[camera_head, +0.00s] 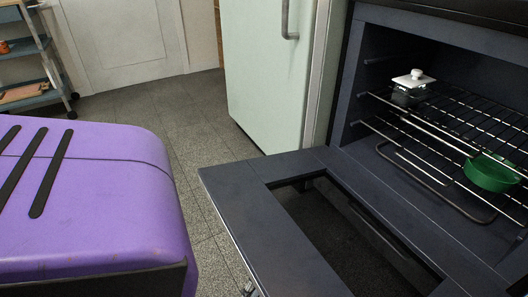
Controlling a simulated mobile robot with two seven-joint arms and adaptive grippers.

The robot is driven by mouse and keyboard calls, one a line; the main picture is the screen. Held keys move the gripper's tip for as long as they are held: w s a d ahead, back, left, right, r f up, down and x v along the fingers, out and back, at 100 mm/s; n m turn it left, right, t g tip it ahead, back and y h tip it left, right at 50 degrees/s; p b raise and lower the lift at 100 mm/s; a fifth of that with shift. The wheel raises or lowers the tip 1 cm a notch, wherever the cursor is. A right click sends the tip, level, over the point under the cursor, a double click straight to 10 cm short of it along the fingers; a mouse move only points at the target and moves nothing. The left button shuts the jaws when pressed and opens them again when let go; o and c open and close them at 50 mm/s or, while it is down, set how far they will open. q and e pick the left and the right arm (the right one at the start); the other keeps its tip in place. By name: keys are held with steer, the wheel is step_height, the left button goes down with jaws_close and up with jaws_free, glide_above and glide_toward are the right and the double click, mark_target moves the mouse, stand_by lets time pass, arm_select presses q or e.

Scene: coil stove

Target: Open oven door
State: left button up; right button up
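The oven door (238,187) is swung down and lies about level in front of the oven (343,95). It is a dark grey frame around a dark window (325,217). The oven's inside shows, with wire racks (440,120) in it. A small metallic part (249,287) shows by the door's outer edge at the bottom; I cannot tell what it is. Neither of my grippers is in view.
A green bowl (490,173) and a glass pot with a white-knobbed lid (412,84) are inside the oven. A pale green fridge (265,70) stands behind the door. Bare tiled floor (175,110) lies left of the fridge. A shelf cart (38,60) stands at far left.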

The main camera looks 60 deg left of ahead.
mark_target(264, 264)
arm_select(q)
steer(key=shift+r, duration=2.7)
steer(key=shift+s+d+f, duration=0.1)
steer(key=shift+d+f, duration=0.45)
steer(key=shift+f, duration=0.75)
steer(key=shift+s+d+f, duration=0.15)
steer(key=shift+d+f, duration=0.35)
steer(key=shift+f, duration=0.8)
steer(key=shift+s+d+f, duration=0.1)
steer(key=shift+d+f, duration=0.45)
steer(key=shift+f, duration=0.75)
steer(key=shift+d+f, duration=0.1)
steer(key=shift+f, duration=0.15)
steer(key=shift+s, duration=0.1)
